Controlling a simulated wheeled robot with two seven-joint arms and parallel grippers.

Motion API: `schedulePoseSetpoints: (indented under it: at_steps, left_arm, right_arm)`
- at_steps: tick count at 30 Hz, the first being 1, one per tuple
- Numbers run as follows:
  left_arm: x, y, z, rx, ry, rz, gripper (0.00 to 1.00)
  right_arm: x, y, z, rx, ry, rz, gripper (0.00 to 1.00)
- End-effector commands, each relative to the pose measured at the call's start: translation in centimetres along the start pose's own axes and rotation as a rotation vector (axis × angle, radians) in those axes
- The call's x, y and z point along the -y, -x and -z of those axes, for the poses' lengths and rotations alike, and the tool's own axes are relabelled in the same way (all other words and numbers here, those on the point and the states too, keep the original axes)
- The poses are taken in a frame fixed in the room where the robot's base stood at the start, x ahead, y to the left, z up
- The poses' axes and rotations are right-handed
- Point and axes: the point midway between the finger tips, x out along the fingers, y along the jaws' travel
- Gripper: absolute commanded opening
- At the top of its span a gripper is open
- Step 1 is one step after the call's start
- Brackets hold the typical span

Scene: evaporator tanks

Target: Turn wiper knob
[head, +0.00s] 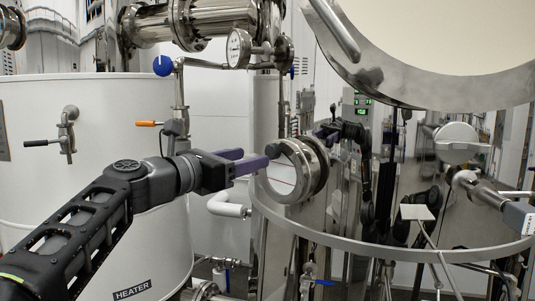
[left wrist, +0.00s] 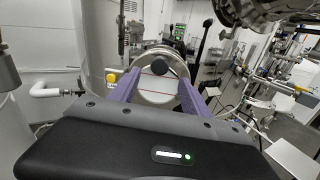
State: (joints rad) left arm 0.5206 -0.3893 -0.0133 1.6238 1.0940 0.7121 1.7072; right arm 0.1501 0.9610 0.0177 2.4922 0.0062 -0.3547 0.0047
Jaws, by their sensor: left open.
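The wiper knob is a dark round knob (head: 284,150) on the upper part of a round sight glass (head: 281,180) with a shiny metal rim. My left gripper (head: 256,158) has purple fingers and is open. It points at the sight glass from the left, with its tips near the knob. In the left wrist view the gripper (left wrist: 158,82) frames the glass. I cannot tell whether a finger touches the knob. My right gripper is not in view.
A white heater tank (head: 95,120) stands at left, with an orange-handled valve (head: 149,123). A pressure gauge (head: 238,48) and steel pipe (head: 180,22) are above. A metal ring rail (head: 390,248) runs below the glass. A large round lid (head: 425,80) hangs at upper right.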

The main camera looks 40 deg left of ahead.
Motion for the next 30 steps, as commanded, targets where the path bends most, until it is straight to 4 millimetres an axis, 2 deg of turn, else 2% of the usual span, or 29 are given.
schedulePoseSetpoints:
  at_steps: [10,15,25,30]
  left_arm:
    - [0.0,-5.1,-0.1,-0.003,0.000,0.000,0.55]
    - [-0.1,-6.8,0.0,-0.002,0.000,-0.001,0.55]
    - [0.0,-7.1,0.1,-0.001,-0.001,-0.001,0.54]
    - [0.0,-7.1,0.1,-0.001,-0.001,-0.002,0.40]
  right_arm:
    - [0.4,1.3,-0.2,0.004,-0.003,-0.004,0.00]
    - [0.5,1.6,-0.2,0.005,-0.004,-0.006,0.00]
    - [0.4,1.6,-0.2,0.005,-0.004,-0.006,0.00]
    - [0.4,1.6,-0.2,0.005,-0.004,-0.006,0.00]
